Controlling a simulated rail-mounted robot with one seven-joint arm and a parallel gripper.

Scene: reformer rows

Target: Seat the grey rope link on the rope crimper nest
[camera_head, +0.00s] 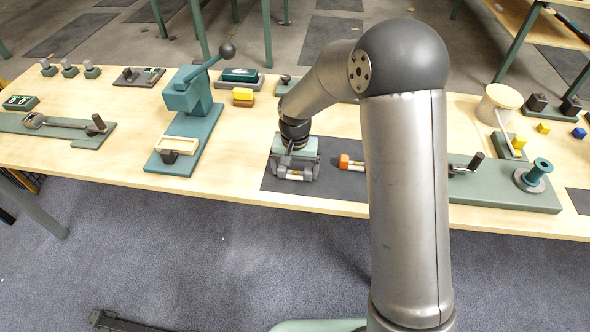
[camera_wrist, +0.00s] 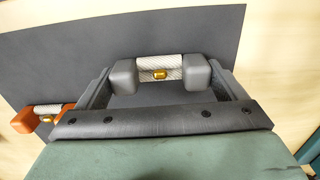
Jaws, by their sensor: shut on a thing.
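The grey rope link (camera_wrist: 160,68) has two grey end blocks joined by a pale woven rope with a gold band. My gripper (camera_wrist: 161,80) is shut on it, one finger against the outer side of each end block. In the head view, my gripper (camera_head: 295,172) and the link (camera_head: 293,176) are over the dark mat (camera_head: 268,182); whether the link touches the mat, I cannot tell. A green lever press (camera_head: 187,97), which looks like the rope crimper, stands to the left with a cream-edged nest (camera_head: 180,144) at its front. A small dark block shows at that nest.
An orange-ended rope link (camera_head: 350,163) lies on the mat right of my gripper; it also shows in the wrist view (camera_wrist: 47,109). A green fixture with a spool (camera_head: 533,175) is at the right. Bare wood lies between press and mat.

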